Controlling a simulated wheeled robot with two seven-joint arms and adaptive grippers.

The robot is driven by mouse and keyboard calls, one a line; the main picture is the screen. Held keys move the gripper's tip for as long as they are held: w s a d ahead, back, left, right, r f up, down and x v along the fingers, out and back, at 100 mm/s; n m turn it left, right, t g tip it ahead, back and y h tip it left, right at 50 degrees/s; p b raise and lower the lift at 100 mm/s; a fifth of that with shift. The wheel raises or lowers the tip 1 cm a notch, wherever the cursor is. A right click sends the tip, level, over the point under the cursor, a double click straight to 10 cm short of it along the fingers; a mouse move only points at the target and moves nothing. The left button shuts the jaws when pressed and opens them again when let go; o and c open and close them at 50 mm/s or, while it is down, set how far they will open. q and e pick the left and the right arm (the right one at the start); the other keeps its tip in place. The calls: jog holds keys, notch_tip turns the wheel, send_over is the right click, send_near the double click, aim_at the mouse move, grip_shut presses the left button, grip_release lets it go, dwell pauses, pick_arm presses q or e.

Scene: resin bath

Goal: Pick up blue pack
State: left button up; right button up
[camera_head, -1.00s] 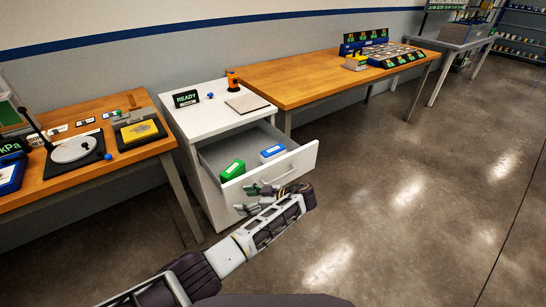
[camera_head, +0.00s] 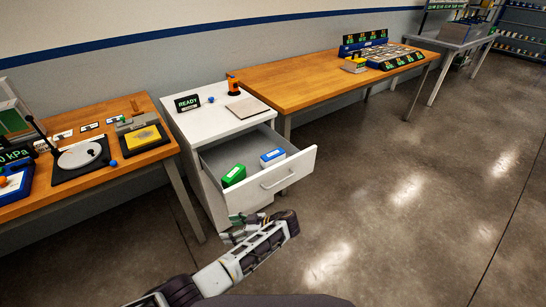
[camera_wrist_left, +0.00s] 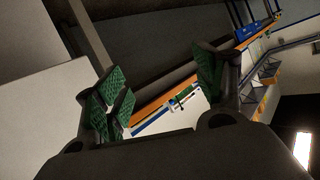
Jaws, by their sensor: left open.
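The blue pack (camera_head: 272,158), blue with a white top, lies in the open drawer (camera_head: 289,174) of the white cabinet, toward its right side. A green pack (camera_head: 233,175) lies in the same drawer to its left. My left gripper (camera_head: 234,230) is open and empty, below and in front of the drawer front, apart from both packs. In the left wrist view the open fingers (camera_wrist_left: 160,92) have green pads with nothing between them. The packs cannot be made out in that view. My right gripper is not in view.
The cabinet top holds a READY sign (camera_head: 187,102), an orange item (camera_head: 233,84) and a flat board (camera_head: 247,107). A wooden bench (camera_head: 145,158) with instruments stands left, and a longer wooden table (camera_head: 300,85) right. The floor at the right is clear.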

pick_arm(q)
jog(key=s+a+f+n+g+h+p, duration=0.2)
jog(key=s+a+g+h+p, duration=0.3)
jog(key=s+a+p, duration=0.9)
jog(key=w+d+r+n+t+h, duration=0.3)
jog(key=w+d+r+h, duration=0.3)
jog(key=r, duration=0.4)
jog(key=w+d+r+n+t+h, duration=0.3)
jog(key=w+d+r+h, duration=0.3)
jog(key=r, duration=0.4)
jog(key=w+d+r+n+t+h+b, duration=0.1)
jog(key=w+d+r+n+t+h, duration=0.2)
jog(key=r, duration=0.7)
jog(key=shift+w+d+t+h, duration=1.1)
jog(key=shift+w+d+h, duration=0.45)
jog(key=shift+h, duration=0.65)
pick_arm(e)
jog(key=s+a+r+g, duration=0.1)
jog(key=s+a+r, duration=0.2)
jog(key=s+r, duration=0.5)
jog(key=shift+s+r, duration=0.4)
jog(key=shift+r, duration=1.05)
pick_arm(q)
jog(key=shift+w+a, duration=0.1)
jog(key=shift+a, duration=0.05)
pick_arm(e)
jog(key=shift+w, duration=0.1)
